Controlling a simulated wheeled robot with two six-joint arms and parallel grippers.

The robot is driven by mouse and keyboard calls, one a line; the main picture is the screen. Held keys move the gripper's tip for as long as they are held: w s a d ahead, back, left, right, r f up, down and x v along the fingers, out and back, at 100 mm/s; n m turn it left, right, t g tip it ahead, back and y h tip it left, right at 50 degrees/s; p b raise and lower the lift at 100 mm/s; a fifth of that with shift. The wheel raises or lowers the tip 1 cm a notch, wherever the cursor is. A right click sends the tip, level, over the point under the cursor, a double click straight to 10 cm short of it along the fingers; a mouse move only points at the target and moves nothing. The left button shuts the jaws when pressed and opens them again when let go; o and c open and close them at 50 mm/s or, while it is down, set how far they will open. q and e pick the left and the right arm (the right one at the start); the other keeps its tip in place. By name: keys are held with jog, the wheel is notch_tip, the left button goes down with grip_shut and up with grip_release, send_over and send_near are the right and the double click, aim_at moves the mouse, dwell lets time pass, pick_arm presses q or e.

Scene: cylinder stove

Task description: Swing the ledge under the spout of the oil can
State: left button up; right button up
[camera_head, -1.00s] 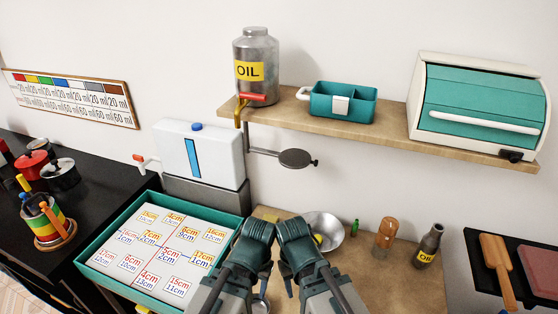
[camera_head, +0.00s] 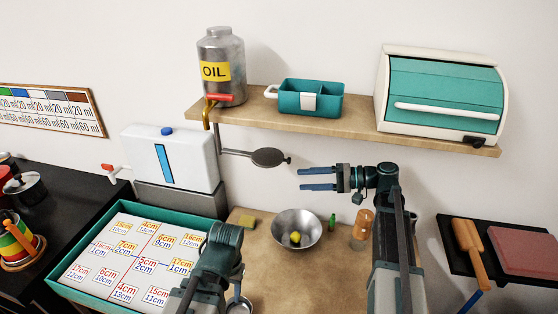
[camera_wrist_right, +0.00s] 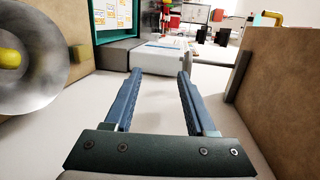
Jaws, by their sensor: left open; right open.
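The metal oil can (camera_head: 221,70) stands at the left end of the wooden shelf, with its yellow spout (camera_head: 207,115) and red handle at the shelf's front edge. The ledge, a dark round plate (camera_head: 269,157) on a thin arm, hangs below the shelf, right of the spout and not under it. My right gripper (camera_head: 300,179) is open and empty, a little right of and below the ledge, pointing left. Its parted fingers (camera_wrist_right: 157,75) show in the right wrist view. My left gripper (camera_head: 238,276) is low over the table's front, mostly hidden by its own arm.
The shelf (camera_head: 360,129) also bears a teal caddy (camera_head: 310,98) and a bread box (camera_head: 445,95). A white tank (camera_head: 172,155) stands left of the ledge. Below are a metal bowl (camera_head: 297,228) with a yellow object, an orange jar (camera_head: 362,225) and a teal tray (camera_head: 60,277).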

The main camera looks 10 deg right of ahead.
jog(key=t+y, duration=0.1)
jog(key=t, duration=0.1)
send_near(284, 160)
jog(key=shift+m, duration=0.3)
jog(key=x, duration=1.1)
jog(key=shift+w+a+f, duration=0.2)
jog(key=shift+w, duration=0.15)
grip_shut()
dwell(0.7)
